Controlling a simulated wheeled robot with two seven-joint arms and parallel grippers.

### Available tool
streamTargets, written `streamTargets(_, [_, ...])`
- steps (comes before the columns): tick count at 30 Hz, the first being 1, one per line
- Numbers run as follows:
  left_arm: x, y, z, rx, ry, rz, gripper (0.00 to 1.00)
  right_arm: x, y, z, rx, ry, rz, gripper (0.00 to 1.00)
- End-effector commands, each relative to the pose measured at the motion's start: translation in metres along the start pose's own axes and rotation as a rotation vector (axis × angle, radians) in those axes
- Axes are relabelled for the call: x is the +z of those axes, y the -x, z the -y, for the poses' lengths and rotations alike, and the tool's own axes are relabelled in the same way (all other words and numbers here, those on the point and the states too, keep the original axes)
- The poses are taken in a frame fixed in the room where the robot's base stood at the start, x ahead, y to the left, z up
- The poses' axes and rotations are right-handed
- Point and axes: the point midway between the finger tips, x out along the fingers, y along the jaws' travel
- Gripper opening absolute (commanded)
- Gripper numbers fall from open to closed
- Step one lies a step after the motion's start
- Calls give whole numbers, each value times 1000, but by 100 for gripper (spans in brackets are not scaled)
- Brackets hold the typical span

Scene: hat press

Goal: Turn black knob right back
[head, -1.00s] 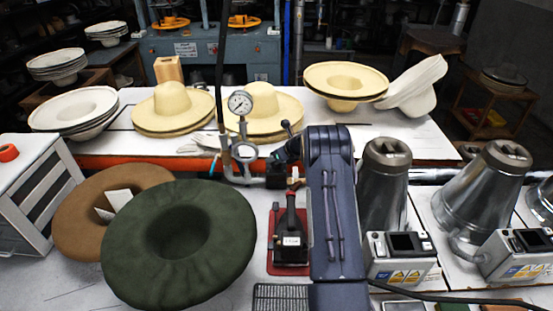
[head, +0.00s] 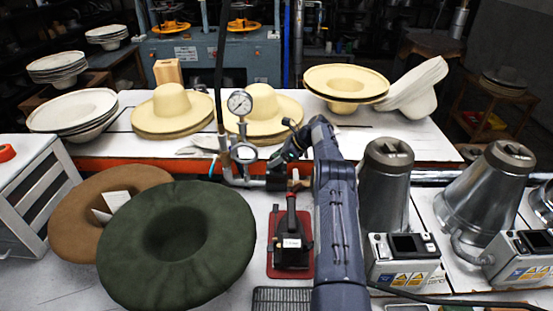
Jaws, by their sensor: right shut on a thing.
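My right arm comes up from the bottom, and its dark gripper (head: 286,150) is at the pipe fitting, right of the pressure gauge (head: 240,103). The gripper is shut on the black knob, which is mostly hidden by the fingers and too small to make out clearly. The metal pipe fitting (head: 243,153) with a round ring stands just left of the gripper. My left gripper is not in view.
A red-based black device (head: 291,240) stands left of my right arm. Metal cones (head: 384,190) with control boxes stand to the right. A green hat (head: 175,243) lies at left. Cream hats (head: 172,108) sit on the table behind.

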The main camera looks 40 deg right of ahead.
Motion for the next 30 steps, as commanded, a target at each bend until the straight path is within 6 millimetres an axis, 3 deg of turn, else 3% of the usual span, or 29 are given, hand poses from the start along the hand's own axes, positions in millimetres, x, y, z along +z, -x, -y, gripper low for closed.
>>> streamTargets(27, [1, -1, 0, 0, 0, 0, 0, 0, 0, 0, 44, 39, -1, 24])
streamTargets(28, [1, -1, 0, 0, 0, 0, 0, 0, 0, 0, 44, 39, -1, 49])
streamTargets(30, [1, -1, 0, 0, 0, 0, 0, 0, 0, 0, 44, 39, -1, 58])
